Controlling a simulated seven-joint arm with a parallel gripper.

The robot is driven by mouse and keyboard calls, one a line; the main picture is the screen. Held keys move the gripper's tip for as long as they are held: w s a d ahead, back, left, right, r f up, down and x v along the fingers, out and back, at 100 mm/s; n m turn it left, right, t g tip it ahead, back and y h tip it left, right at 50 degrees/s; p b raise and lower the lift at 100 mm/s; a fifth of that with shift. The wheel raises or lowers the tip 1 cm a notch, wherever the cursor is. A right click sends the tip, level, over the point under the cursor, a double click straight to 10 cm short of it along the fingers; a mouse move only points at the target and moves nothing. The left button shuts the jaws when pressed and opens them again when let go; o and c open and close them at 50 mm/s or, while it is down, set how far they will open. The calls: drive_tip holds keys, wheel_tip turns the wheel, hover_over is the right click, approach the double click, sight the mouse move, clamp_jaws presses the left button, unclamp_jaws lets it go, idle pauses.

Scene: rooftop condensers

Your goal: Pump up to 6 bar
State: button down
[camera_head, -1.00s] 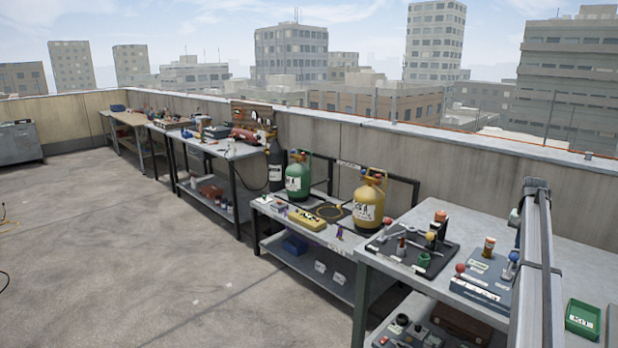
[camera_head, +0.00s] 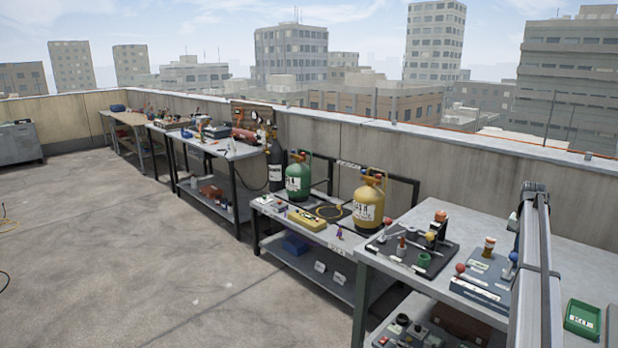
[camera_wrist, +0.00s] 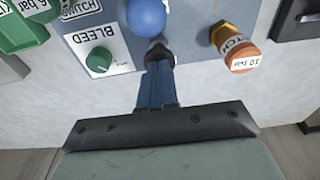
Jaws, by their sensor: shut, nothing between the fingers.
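In the wrist view my gripper (camera_wrist: 157,52) is shut and empty, its blue fingers together at the front edge of a blue-grey panel (camera_wrist: 190,25). The fingertips are just below a blue ball knob (camera_wrist: 146,16); I cannot tell whether they touch it or its dark stem. A green BLEED knob (camera_wrist: 98,60) is to the left. An orange cap (camera_wrist: 240,52) marked 10 bar is to the right. A green piece (camera_wrist: 40,10) marked 6 bar is at the top left.
A green tray (camera_head: 582,319) lies to the right. Green (camera_head: 298,180) and yellow (camera_head: 368,205) cylinders stand on the lower bench beyond.

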drive_tip(key=shift+f, duration=1.05)
drive_tip(key=shift+r, duration=1.8)
idle(0.5)
